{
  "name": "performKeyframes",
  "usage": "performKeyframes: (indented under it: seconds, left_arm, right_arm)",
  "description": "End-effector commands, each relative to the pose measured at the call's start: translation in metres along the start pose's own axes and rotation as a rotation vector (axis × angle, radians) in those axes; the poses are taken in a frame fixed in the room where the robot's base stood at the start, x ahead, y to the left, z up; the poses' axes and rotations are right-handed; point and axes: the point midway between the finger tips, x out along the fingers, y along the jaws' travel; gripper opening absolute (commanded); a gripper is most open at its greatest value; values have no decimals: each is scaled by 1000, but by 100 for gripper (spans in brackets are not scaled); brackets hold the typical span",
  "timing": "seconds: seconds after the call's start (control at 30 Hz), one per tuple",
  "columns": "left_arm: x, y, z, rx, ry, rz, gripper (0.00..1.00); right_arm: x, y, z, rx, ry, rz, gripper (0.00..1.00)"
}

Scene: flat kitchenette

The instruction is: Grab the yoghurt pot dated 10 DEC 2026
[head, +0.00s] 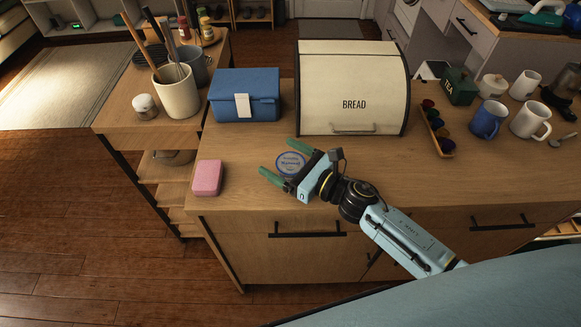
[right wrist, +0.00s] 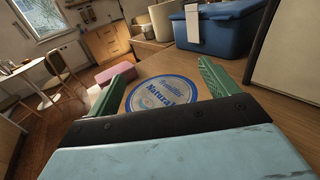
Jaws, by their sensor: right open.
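A yoghurt pot (head: 290,163) with a round white and blue lid stands on the wooden counter, in front of the bread bin. In the right wrist view its lid (right wrist: 162,96) reads "Natural"; I cannot read a date on it. My right gripper (head: 272,163) is open, with its green fingers on either side of the pot. In the right wrist view the fingers of the right gripper (right wrist: 165,85) flank the lid, with a gap visible on both sides. The pot's side is mostly hidden. My left gripper is not in view.
A pink box (head: 207,177) lies left of the pot. A blue lidded box (head: 244,95) and the cream bread bin (head: 352,90) stand behind. A tray of coffee capsules (head: 437,130) and mugs (head: 487,120) are at the right. The counter's front edge is close.

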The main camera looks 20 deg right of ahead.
Motion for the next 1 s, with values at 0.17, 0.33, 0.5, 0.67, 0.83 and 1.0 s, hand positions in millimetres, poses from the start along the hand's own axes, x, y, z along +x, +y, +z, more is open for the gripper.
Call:
performKeyframes:
  seconds: [0.17, 0.33, 0.5, 0.67, 0.83, 1.0]
  left_arm:
    - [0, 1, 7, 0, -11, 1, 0]
    - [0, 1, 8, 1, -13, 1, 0]
    - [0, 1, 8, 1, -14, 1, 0]
    - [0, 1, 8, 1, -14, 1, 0]
    - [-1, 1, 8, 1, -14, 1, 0]
    - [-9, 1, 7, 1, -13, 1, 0]
  right_arm:
    - [0, 0, 0, 0, 0, 0, 86]
    - [0, 0, 0, 1, 0, 0, 68]
    - [0, 0, 0, 1, 0, 0, 45]
    - [0, 0, 0, 1, -1, 0, 34]
    - [0, 0, 2, 0, -1, 0, 34]
    - [0, -1, 26, -4, -3, 2, 34]
